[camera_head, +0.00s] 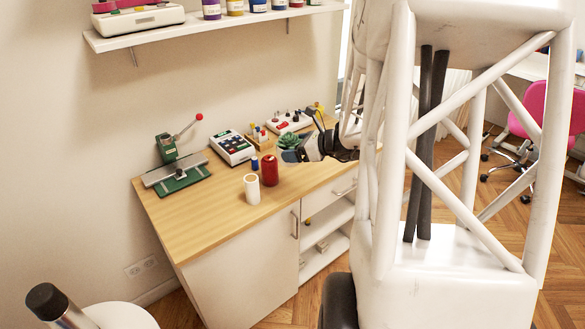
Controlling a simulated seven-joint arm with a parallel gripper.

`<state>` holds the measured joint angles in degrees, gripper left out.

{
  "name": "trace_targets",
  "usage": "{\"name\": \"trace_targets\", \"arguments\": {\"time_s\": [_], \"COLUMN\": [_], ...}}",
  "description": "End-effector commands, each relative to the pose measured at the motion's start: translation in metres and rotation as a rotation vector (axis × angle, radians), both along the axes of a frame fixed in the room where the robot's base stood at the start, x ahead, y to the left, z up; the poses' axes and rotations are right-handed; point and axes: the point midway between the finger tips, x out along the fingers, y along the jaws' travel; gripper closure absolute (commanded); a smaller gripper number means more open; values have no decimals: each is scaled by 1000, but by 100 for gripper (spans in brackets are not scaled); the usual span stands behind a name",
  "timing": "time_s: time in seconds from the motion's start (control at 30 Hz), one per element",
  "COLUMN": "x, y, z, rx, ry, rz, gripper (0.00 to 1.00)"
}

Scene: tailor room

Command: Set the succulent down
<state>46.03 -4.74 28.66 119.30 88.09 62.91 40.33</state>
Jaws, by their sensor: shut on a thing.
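The succulent (289,141) shows as a small green plant near the right part of the wooden desk (212,213), toward the back. My gripper (296,154) reaches in from the right and is shut on the succulent. The fingers and the plant overlap at this small size, so the grip point is hard to make out. The plant appears close above the desk top, but I cannot tell whether it touches the surface.
A red spool (270,170) and a white spool (251,188) stand just left of the gripper. A small blue item (254,162), a keypad device (233,147) and a green press (179,165) stand behind and left. The desk's front left is clear. A shelf (215,26) hangs above.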

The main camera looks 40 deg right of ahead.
Motion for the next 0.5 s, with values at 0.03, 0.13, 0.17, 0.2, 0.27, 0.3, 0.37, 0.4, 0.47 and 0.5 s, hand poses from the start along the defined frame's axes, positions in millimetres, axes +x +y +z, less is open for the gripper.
{"name": "trace_targets", "arguments": {"time_s": [0.03,0.13,0.17,0.2,0.27,0.3,0.37,0.4,0.47,0.5], "x": [-2,-7,-8,-9,-9,-8,-8,-8,-8,-8], "y": [-7,-18,-22,-26,-25,-25,-25,-25,-25,-25], "z": [2,5,6,7,-5,-10,-19,-26,-37,-43], "rx": [-1,-1,-1,-1,3,3,3,3,3,3], "ry": [-1,0,0,0,3,3,1,3,3,2], "rz": [-27,-75,-91,-109,-107,-106,-105,-106,-105,-104], "gripper": [48,48,48,48,48,48,48,48,48,48]}}
